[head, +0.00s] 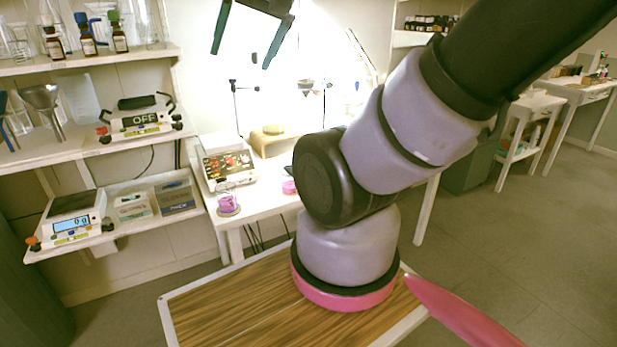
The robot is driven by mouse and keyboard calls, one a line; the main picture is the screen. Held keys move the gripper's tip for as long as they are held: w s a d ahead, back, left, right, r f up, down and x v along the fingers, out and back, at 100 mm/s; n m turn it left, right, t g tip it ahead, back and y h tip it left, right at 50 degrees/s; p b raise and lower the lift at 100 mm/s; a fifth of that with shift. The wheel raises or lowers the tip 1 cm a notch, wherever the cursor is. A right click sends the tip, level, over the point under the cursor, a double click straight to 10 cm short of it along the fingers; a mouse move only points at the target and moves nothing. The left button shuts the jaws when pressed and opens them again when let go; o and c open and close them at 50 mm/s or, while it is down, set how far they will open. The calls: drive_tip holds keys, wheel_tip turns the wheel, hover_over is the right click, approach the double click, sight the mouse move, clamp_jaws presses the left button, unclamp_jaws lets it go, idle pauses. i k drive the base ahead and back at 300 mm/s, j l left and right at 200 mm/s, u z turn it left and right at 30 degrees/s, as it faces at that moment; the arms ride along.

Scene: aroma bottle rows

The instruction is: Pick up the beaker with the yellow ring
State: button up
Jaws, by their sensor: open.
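No beaker with a clear yellow ring can be made out. A small yellow piece (273,129) shows on a beige stand at the back of the white table; I cannot tell whether it belongs to a beaker. A small vessel with pink-purple at its base (228,204) stands at the table's front left corner. A pink piece (289,187) lies to its right, close to my arm. My gripper (241,58) is at the top of the view, its two dark fingers apart and empty, high in front of the bright wall. My arm hides the table's right part.
The white table (259,198) also holds a device with red knobs (228,165). Shelves at left carry brown bottles (88,40), glassware, a funnel (42,98), an "OFF" device (145,119), a scale (72,222) and boxes. Open floor (510,240) lies at right.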

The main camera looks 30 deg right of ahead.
sight(288, 188)
drive_tip(key=z, duration=0.75)
